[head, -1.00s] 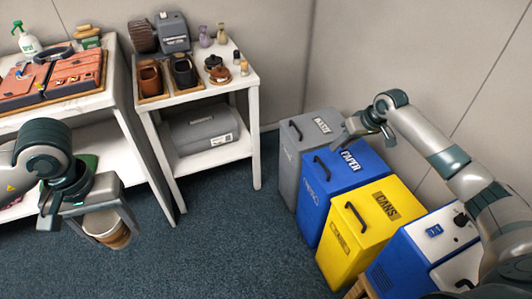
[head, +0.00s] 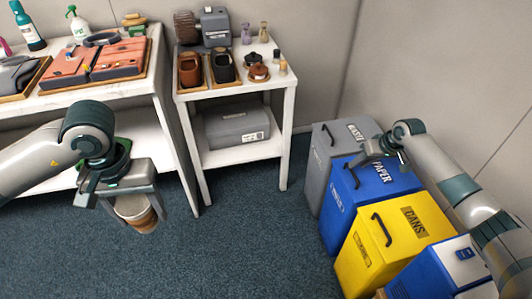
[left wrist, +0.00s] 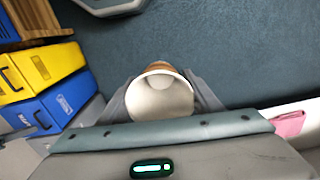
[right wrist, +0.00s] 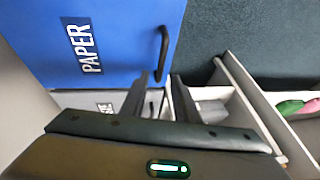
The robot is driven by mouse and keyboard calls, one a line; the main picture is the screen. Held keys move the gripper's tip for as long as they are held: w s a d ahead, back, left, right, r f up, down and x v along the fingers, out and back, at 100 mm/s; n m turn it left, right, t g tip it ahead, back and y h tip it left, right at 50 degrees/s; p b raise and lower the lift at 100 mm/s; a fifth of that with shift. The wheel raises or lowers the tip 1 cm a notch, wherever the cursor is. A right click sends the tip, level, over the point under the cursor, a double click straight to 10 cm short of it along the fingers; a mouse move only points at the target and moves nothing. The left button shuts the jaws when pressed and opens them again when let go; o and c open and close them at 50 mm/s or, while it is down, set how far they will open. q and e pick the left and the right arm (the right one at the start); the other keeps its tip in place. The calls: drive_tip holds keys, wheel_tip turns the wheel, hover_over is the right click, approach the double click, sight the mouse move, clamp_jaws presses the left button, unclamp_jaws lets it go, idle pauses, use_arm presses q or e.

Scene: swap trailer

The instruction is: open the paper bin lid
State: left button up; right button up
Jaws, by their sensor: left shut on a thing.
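The blue paper bin (head: 361,203) has a shut lid with a PAPER label and a black handle (head: 352,173). In the right wrist view its lid (right wrist: 110,35) fills the upper left, and the handle (right wrist: 163,55) lies just beyond my right gripper's fingertips. My right gripper (head: 380,157) is open and empty above the lid, near the handle; contact cannot be told. My left gripper (head: 128,203) is shut on a white and brown paper cup (head: 135,212), clear of the bins. The cup's open mouth (left wrist: 160,97) faces the left wrist camera.
The grey waste bin (head: 322,170) stands behind the paper bin, and the yellow cans bin (head: 375,255) in front of it. Another blue and white box (head: 432,275) is nearer. A white shelf table (head: 288,135) stands left of the bins. Blue carpet between is clear.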

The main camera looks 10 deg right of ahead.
sight(351, 177)
use_arm(q)
drive_tip(key=shift+f, duration=0.2)
use_arm(e)
drive_tip(key=shift+x, duration=1.7)
drive_tip(key=shift+c, duration=0.3)
clamp_jaws()
drive_tip(key=shift+r, duration=0.1)
